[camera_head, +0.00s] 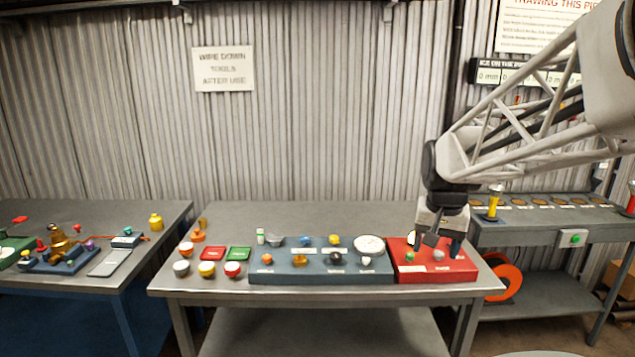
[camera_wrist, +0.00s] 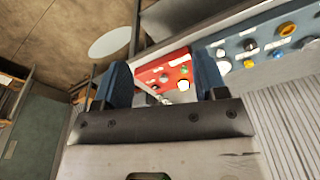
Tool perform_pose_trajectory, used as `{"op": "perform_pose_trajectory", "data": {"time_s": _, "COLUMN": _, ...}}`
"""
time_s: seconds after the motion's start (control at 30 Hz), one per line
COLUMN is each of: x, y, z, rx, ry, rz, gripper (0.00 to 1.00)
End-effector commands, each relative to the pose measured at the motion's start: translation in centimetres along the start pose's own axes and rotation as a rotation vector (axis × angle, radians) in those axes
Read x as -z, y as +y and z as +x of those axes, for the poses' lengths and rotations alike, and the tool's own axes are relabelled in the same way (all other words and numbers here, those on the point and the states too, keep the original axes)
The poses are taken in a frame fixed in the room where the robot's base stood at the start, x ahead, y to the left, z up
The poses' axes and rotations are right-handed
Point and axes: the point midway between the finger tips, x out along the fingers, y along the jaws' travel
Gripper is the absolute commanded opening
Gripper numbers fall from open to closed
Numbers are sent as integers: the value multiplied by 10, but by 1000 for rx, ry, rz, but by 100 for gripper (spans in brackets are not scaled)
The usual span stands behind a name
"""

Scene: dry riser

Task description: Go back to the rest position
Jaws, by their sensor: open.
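My gripper (camera_head: 437,243) hangs over the red panel (camera_head: 466,276) at the right end of the middle bench, with its fingers pointing down. In the wrist view its two dark blue fingers (camera_wrist: 164,80) stand apart with nothing held between them. The red panel (camera_wrist: 147,77) shows in the gap, with a bright knob and a few small parts on it. In the head view a green knob (camera_head: 410,257) and a pale grey knob (camera_head: 438,255) sit on the panel below the fingers. I cannot tell the exact gap between fingertips and panel.
A blue-grey panel (camera_head: 315,276) with knobs and a white round dial (camera_head: 369,245) adjoins the red one. Small cups and green and red trays stand left of it. Above the benches, left of my arm, is clear.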

Motion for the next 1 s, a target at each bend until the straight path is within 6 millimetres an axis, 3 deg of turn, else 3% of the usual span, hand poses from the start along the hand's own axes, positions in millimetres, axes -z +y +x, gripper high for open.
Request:
{"op": "perform_pose_trajectory", "data": {"time_s": 0.5, "x": -127, "y": 12, "z": -12, "rx": 14, "ry": 42, "rz": -152, "gripper": 66}}
{"op": "perform_pose_trajectory", "data": {"time_s": 1.0, "x": -238, "y": 31, "z": 4, "rx": 25, "ry": 82, "rz": -293, "gripper": 66}}
